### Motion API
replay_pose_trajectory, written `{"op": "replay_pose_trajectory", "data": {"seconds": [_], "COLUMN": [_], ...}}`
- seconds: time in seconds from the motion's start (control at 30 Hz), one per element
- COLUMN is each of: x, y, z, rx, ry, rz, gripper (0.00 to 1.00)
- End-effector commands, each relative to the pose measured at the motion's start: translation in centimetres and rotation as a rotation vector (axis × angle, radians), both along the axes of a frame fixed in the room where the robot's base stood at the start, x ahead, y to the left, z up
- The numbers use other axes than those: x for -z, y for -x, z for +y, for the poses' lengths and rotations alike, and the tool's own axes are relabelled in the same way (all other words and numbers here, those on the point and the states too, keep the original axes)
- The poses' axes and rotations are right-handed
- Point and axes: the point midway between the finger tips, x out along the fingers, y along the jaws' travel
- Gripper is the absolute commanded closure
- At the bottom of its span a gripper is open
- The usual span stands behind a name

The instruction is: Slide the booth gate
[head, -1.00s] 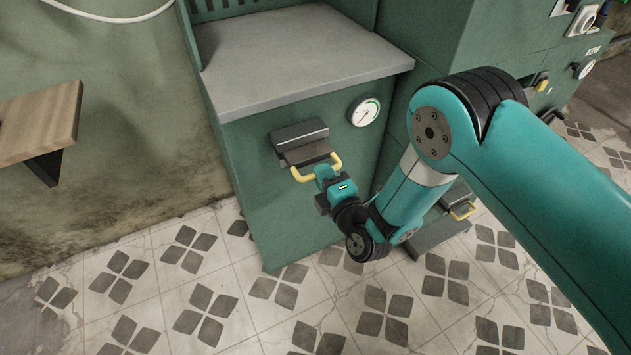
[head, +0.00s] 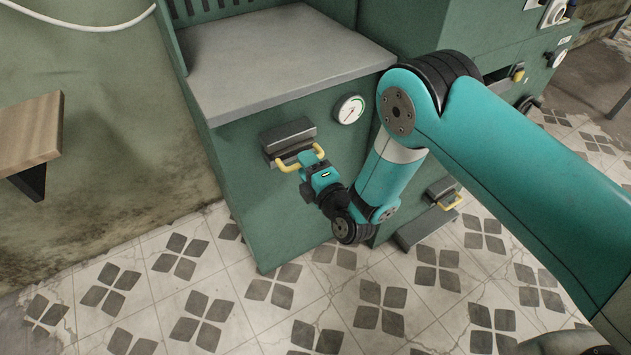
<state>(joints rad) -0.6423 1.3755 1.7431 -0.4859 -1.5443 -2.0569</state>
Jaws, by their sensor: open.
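A dark grey block (head: 288,136) with a yellow U-shaped handle (head: 287,165) sits on the front of the green booth-like cabinet (head: 245,185). I take this handled part for the gate; its panel edges are hard to tell. My teal gripper (head: 308,161) is at the handle, over its middle and right part. The jaws are open, with the handle at or between the fingertips. The gripper body hides the exact contact. My wrist extends down and right from the handle.
A grey ledge (head: 285,60) juts out above the handle, beside a round gauge (head: 350,109). A second yellow handle (head: 450,201) is low on the right. A wooden shelf (head: 30,130) is on the left wall. The tiled floor (head: 190,270) in front is clear.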

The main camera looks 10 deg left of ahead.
Motion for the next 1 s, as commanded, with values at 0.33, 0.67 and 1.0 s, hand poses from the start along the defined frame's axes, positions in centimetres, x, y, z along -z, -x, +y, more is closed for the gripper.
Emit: {"op": "replay_pose_trajectory", "data": {"seconds": [0.33, 0.67, 1.0], "x": [0.2, 0.0, 0.0], "y": [2.3, 5.0, 5.7], "z": [-1.4, -3.5, -4.0], "rx": [-0.004, -0.003, -0.003], "ry": [0.001, 0.001, -0.001], "rz": [0.001, 0.003, -0.001], "gripper": [0.60, 0.60, 0.60]}}
